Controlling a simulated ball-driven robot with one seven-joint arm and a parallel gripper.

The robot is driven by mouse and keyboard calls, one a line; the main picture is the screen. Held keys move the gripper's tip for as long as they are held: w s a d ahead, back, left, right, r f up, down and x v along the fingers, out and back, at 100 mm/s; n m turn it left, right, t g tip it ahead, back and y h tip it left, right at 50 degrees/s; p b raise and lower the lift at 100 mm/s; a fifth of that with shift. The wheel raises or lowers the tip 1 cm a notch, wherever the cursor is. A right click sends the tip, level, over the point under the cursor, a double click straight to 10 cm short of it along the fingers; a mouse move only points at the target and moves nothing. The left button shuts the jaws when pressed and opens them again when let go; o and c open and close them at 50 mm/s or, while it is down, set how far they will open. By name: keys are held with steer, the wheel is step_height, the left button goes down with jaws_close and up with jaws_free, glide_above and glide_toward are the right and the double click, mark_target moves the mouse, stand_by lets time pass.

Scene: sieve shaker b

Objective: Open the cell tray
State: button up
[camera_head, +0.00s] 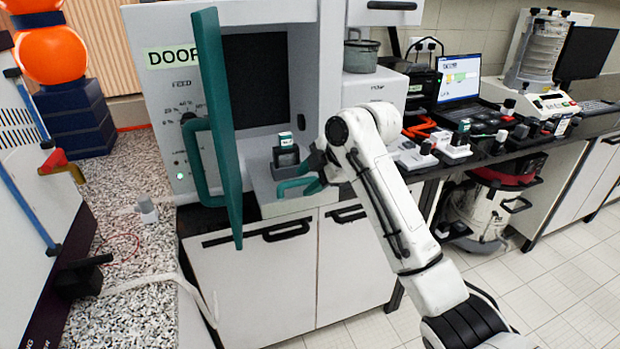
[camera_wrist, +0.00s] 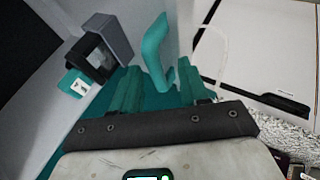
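The pale grey cell tray (camera_head: 263,201) sticks out at the front of the cabinet, below its dark chamber. A dark cell with a teal-and-white top (camera_head: 286,157) stands on it and shows in the wrist view (camera_wrist: 100,58). My gripper (camera_head: 305,178) is at the tray's right side. In the wrist view, my two teal fingers (camera_wrist: 158,88) are spread apart. A curved teal handle (camera_wrist: 155,50) rises just beyond and between them; contact cannot be told. The tray's front is partly hidden by my gripper in the head view.
The teal cabinet door (camera_head: 218,110) stands open left of the tray, with its handle (camera_head: 197,160) toward the left. A laptop (camera_head: 459,85) and several small items are on the right bench. A vacuum-like drum (camera_head: 482,213) stands below it. Floor is clear at lower right.

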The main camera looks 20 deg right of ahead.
steer(key=v, duration=1.1)
steer(key=shift+b, duration=0.4)
steer(key=shift+w, duration=0.1)
steer(key=s+a+f+m+g+h, duration=0.1)
steer(key=s+a+f+m, duration=0.1)
steer(key=s+f+m, duration=0.9)
steer(key=s+a+f+g, duration=0.15)
steer(key=s+f, duration=0.55)
steer(key=f, duration=0.9)
steer(key=s+d+f+m+g+h, duration=0.1)
steer(key=s+d+f+m, duration=0.1)
steer(key=s, duration=0.6)
steer(key=s+d+f+m+g+h, duration=0.1)
steer(key=s+f+m, duration=0.2)
steer(key=s, duration=0.5)
steer(key=s+d+f+m+g+h, duration=0.1)
steer(key=s+d+f+m+h, duration=0.1)
steer(key=s+f, duration=0.3)
steer(key=s+m, duration=0.1)
steer(key=s, duration=0.3)
steer(key=shift+d+m, duration=0.3)
